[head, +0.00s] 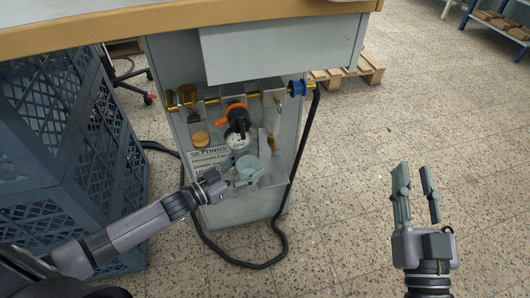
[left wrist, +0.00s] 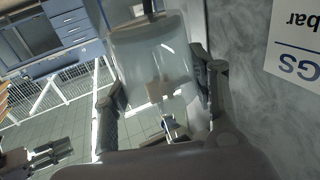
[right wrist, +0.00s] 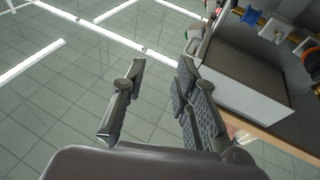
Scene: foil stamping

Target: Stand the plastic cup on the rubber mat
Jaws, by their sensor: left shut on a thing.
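The translucent plastic cup (head: 246,163) is at the side of the grey cabinet, just below the round gauge. My left gripper (head: 240,180) is shut on it. In the left wrist view the cup (left wrist: 150,50) sits between the two fingers, with things showing blurred through its wall. I cannot tell whether the cup touches the fittings behind it. My right gripper (head: 415,185) is open and empty over the floor at the right; its spread fingers also show in the right wrist view (right wrist: 160,70). I cannot make out the rubber mat.
The cabinet side carries brass pipe fittings (head: 186,97), an orange and black knob (head: 237,117) and a settings label (head: 208,155). A black hose (head: 303,140) loops down to the floor. Blue crates (head: 60,150) stand at left. A wooden worktop (head: 190,17) overhangs.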

